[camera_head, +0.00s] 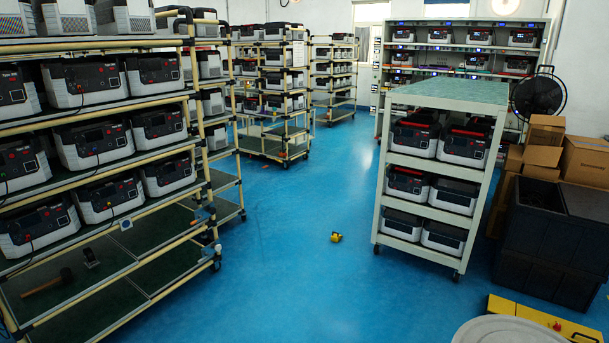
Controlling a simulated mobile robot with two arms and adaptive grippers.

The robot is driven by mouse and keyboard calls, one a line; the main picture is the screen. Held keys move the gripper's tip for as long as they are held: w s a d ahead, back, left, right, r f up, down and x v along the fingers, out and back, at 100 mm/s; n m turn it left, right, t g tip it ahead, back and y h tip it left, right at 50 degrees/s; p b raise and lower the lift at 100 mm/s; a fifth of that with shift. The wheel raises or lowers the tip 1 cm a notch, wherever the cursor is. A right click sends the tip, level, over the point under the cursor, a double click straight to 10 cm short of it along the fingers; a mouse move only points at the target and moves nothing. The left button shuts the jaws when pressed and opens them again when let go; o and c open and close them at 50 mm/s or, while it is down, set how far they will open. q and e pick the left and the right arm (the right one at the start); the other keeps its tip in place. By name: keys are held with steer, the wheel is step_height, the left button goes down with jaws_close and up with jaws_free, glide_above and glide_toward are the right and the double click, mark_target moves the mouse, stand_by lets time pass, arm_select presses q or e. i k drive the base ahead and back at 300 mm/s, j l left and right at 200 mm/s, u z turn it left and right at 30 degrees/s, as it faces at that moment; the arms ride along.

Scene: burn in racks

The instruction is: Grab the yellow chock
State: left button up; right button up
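A small yellow object with a dark part (336,237), which looks like the yellow chock, lies on the blue floor near the middle of the head view. It stands apart from the racks, left of the wheeled white cart. It is too small to make out its exact shape. Neither of my grippers is in view.
A wheeled rack (120,263) of power units fills the left. A white cart (448,92) with a green top stands right of the chock. Dark crates (548,245), cardboard boxes (585,160) and a yellow-and-black object (535,314) are at right. Open floor surrounds the chock.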

mark_target(336, 237)
steer(key=i, duration=2.5)
steer(key=j+u, duration=0.05)
steer(key=j, duration=0.05)
